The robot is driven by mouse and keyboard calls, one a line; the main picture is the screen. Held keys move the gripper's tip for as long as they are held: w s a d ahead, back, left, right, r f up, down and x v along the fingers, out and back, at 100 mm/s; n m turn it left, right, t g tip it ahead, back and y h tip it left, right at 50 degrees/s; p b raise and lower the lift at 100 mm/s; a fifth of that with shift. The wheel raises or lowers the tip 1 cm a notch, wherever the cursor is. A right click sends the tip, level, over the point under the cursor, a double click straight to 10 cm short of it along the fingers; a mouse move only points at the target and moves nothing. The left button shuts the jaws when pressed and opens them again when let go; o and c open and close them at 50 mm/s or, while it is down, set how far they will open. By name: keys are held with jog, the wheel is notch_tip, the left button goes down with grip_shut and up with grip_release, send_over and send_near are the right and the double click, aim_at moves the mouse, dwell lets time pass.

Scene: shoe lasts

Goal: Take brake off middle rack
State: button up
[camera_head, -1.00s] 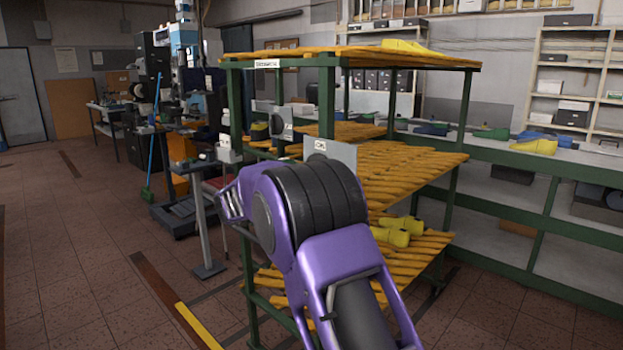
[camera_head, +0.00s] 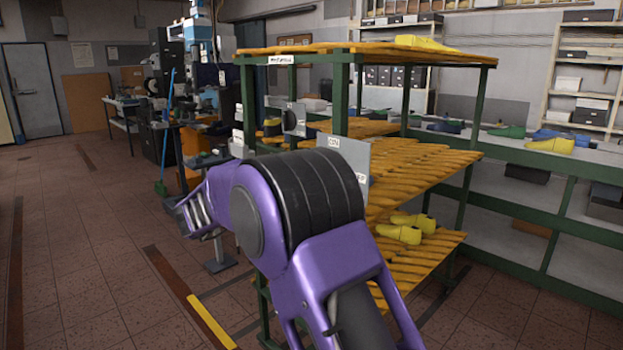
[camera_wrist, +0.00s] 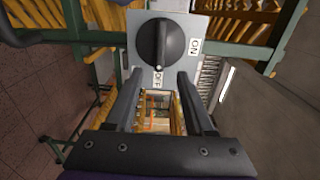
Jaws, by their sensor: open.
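A black round brake knob (camera_wrist: 160,45) sits on a grey plate (camera_wrist: 203,30) in the wrist view. Its ridge lines up with the OFF label (camera_wrist: 157,77) below; the ON label (camera_wrist: 194,47) is to the right. My gripper (camera_wrist: 159,88) is open, its two fingers apart just below the knob and on either side of the OFF label. I cannot tell if they touch the plate. In the head view a grey plate (camera_head: 356,154) is on the near green rack (camera_head: 341,95), its knob hidden by my purple arm. The fingers are hidden there too.
Another rack's plate with a black knob (camera_head: 293,120) stands behind. Yellow shoe lasts (camera_head: 400,234) lie on the near rack's lower shelf. A long green bench (camera_head: 560,200) runs along the right. Open tiled floor (camera_head: 90,240) is on the left.

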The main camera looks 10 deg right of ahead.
jog(key=v, duration=0.6)
jog(key=shift+s+a, duration=0.2)
jog(key=shift+a, duration=0.05)
